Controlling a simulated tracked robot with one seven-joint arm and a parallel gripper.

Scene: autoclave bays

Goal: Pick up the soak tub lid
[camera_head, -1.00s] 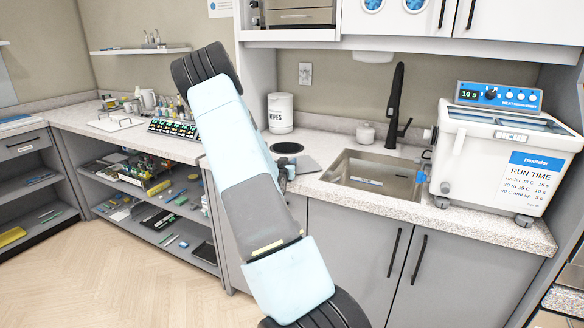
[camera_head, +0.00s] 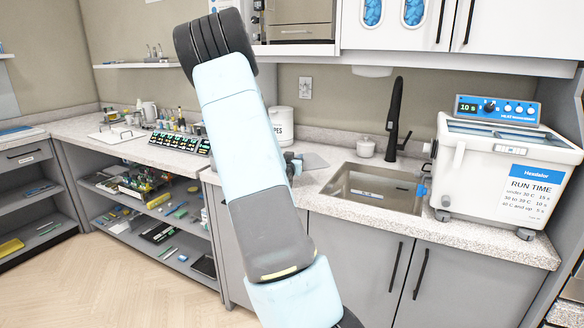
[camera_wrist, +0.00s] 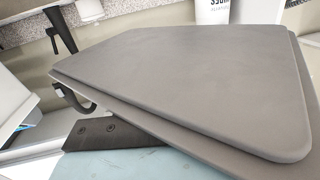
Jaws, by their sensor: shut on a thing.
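The soak tub lid (camera_wrist: 190,75) is a flat grey plate with rounded corners and a stepped edge, filling much of the wrist view. The exact grip point is hidden in both views. I cannot tell how far the lid is above the counter.
A white wipes canister (camera_head: 282,124) stands behind the lid. The sink (camera_head: 372,188) with a black faucet (camera_head: 396,120) and a small lidded jar (camera_head: 366,148) are to the right. A white bath unit (camera_head: 500,165) stands at the far right. A rack of small items (camera_head: 180,142) is to the left.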

